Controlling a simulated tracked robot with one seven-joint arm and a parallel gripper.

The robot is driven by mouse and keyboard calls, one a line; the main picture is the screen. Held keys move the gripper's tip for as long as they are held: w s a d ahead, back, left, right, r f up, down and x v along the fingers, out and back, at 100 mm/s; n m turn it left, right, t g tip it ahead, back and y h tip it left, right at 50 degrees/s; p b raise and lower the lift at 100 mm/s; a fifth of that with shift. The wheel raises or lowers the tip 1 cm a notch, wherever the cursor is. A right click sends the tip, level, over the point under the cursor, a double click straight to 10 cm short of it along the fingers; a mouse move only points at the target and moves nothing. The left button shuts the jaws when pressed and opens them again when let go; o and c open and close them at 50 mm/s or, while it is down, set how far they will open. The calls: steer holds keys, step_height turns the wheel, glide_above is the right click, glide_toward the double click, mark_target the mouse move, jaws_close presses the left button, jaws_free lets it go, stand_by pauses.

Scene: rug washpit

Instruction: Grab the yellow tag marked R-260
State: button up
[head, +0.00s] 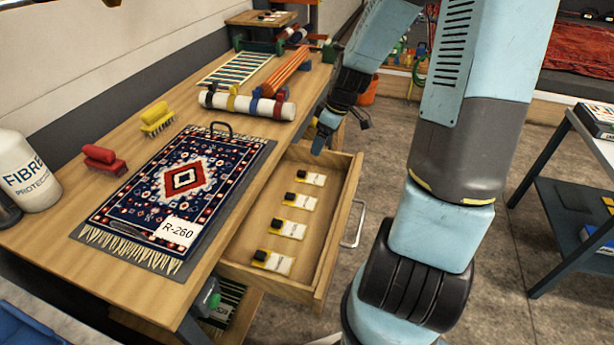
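An open wooden drawer (351,195) juts out from the bench. Several small tags lie in a row in it, pale with yellow edges and a black end: the farthest tag (311,178), a second tag (300,201), a third tag (289,229) and the nearest tag (273,262). Their markings are too small to read. A white label (178,232) reading R-260 lies on the patterned rug (150,195) on the bench. My gripper (324,132) is above the drawer's far end, apart from the tags. Its fingers are partly hidden, so its opening is unclear.
The workbench (60,225) also holds a red brush (103,158), a yellow brush (157,118), a white bottle (28,172) and a strapped white roll (247,104). A metal handle (353,225) sticks out from the drawer front. A dark-framed cart (570,200) stands at right.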

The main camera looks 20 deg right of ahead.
step_height(320, 180, down, 3)
steer(key=w+y, duration=0.1)
steer(key=w, duration=0.1)
glide_above(305, 173)
steer(key=s+d, duration=0.2)
steer(key=shift+n, duration=0.4)
steer(key=f, duration=0.8)
steer(key=shift+a, duration=0.2)
steer(key=shift+w+d+x, duration=0.1)
steer(key=shift+w+x, duration=0.1)
steer(key=shift+x, duration=1.1)
steer(key=shift+w+d+x, duration=0.1)
steer(key=shift+w+x, duration=0.05)
steer(key=shift+x, duration=1.2)
steer(key=c, duration=1.1)
